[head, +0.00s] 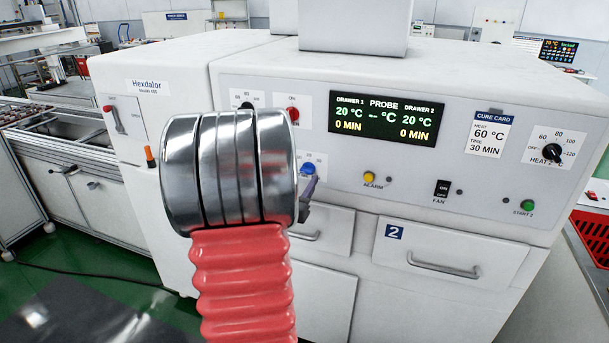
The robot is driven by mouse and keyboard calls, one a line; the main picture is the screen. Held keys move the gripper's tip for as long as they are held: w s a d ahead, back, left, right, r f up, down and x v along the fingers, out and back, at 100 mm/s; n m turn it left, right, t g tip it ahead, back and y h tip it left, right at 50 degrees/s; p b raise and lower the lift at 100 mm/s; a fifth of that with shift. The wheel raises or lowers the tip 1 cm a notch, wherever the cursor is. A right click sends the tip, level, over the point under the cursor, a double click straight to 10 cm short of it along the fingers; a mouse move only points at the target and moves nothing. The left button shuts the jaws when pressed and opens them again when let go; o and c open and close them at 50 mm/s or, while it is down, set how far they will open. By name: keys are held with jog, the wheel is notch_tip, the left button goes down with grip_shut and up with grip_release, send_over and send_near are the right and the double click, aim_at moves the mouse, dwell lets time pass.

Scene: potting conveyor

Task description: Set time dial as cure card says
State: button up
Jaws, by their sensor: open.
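The cure card (490,135) on the white oven's front panel reads heat 60 °C, time 30 min. A dial with a blue knob (308,169) sits on a small white numbered scale, partly hidden behind my arm; its label and pointer cannot be read. My gripper (309,190) shows only as a small grey-purple part beside and below this knob. The rest of it is hidden behind my arm, and I cannot tell whether it touches the knob. The display (386,117) shows 20 °C and 0 min for both drawers.
The heat 2 dial (552,151), fan switch (442,189), yellow alarm lamp (369,177) and green start 2 button (527,205) are on the panel's right. A red button (292,114) is above the blue knob. Drawer 2 (450,250) is closed. A red crate (597,240) stands at right.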

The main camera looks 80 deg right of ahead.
aim_at(306, 172)
jog(key=shift+s+d, duration=0.2)
jog(key=shift+d, duration=1.85)
jog(key=c, duration=1.1)
